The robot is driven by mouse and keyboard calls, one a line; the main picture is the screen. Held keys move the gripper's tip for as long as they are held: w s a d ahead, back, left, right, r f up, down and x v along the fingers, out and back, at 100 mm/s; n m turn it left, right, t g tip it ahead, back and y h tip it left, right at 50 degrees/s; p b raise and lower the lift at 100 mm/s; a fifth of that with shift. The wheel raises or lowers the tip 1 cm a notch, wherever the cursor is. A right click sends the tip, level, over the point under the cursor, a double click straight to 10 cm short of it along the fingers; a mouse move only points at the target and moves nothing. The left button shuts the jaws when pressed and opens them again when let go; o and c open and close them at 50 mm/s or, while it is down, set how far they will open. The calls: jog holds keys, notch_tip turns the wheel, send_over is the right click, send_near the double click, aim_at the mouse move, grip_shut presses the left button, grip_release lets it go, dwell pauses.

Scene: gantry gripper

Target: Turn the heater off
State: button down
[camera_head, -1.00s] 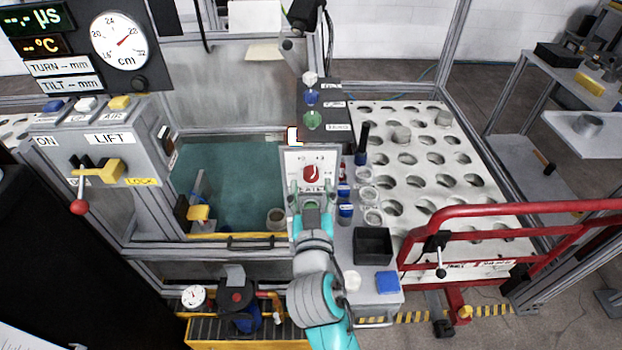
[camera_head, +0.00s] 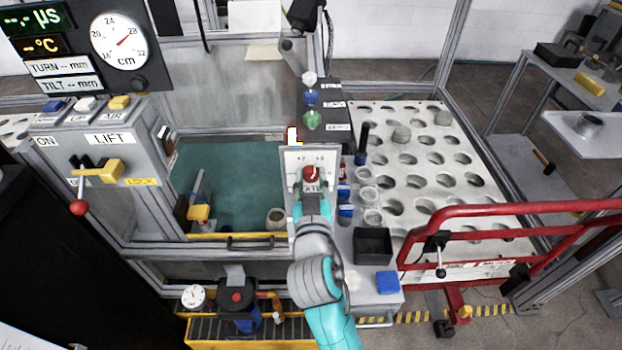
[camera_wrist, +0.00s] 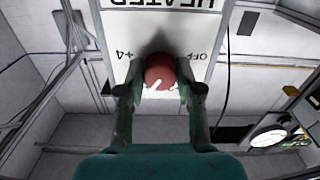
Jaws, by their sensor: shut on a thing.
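The heater control is a red round knob (camera_head: 311,174) on a white panel (camera_head: 293,158). The wrist view shows the knob (camera_wrist: 160,72) on the same panel, with "HEATER" upside down, "+4" on the left and "OFF" on the right. My gripper (camera_head: 311,186) reaches the panel from the front. In the wrist view my gripper (camera_wrist: 160,90) has a finger on each side of the knob and is shut on it. White marks show on the knob's face, but I cannot tell which label it points to. The fingers partly hide the lower panel in the head view.
A small orange-white glowing piece (camera_head: 292,137) stands just above the panel. Small bottles and jars (camera_head: 368,196) and a black box (camera_head: 373,246) sit close on the right. A red rail (camera_head: 520,209) is further right. The lift console (camera_head: 110,155) stands left.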

jog(key=shift+n, duration=0.3)
jog(key=n, duration=0.5)
jog(key=shift+n, duration=0.3)
jog(key=n, duration=1.1)
jog(key=shift+n, duration=0.4)
jog(key=n, duration=0.5)
jog(key=shift+n, duration=0.4)
jog(key=shift+f, duration=0.1)
jog(key=c, duration=0.8)
grip_release()
jog(key=shift+o, duration=0.2)
